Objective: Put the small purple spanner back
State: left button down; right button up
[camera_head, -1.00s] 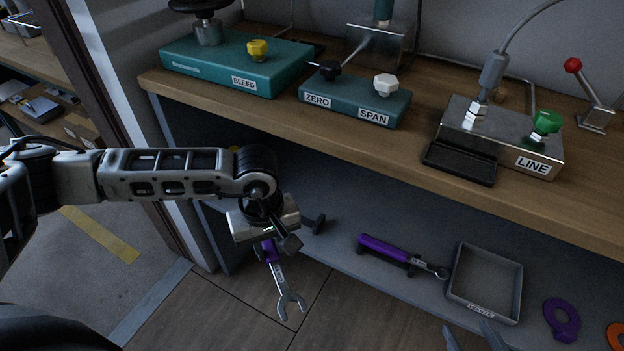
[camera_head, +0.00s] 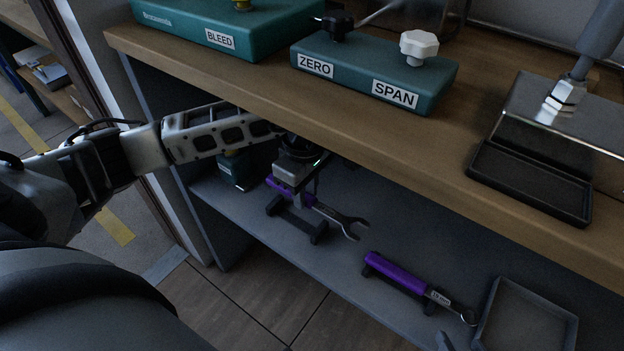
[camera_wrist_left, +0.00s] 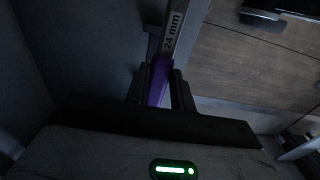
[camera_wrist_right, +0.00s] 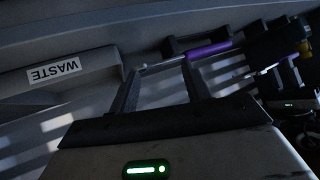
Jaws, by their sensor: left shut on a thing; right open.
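My left gripper (camera_head: 290,188) is shut on the purple handle of an open-ended spanner (camera_head: 345,219). The left wrist view shows the purple handle (camera_wrist_left: 158,82) between the fingers and a "24 mm" label. The spanner is under the bench top, above a black cradle (camera_head: 298,224) on the lower shelf, its open jaw pointing right. I cannot tell whether it touches the cradle. A second purple-handled tool (camera_head: 395,273) lies on black supports further right. My right gripper (camera_wrist_right: 160,68) is open and empty in its wrist view, facing the shelf; only a fingertip shows in the head view.
The wooden bench top (camera_head: 400,145) overhangs the shelf, with the ZERO/SPAN block (camera_head: 365,75) and the BLEED block (camera_head: 225,30) on it. A grey tray (camera_head: 525,322) sits right of the second tool; it reads WASTE in the right wrist view (camera_wrist_right: 70,72). A teal object (camera_head: 238,170) stands behind my left gripper.

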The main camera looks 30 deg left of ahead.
pick_arm(q)
jog(key=shift+w+a+r, duration=0.3)
jog(key=shift+w+a, duration=0.2)
jog(key=shift+a, duration=0.15)
pick_arm(e)
jog(key=shift+a+f, duration=0.1)
jog(key=shift+f, duration=0.05)
pick_arm(q)
jog(key=shift+w+a+r, duration=0.1)
jog(key=shift+w+r, duration=0.05)
jog(key=shift+r, duration=0.05)
jog(key=shift+f, duration=0.15)
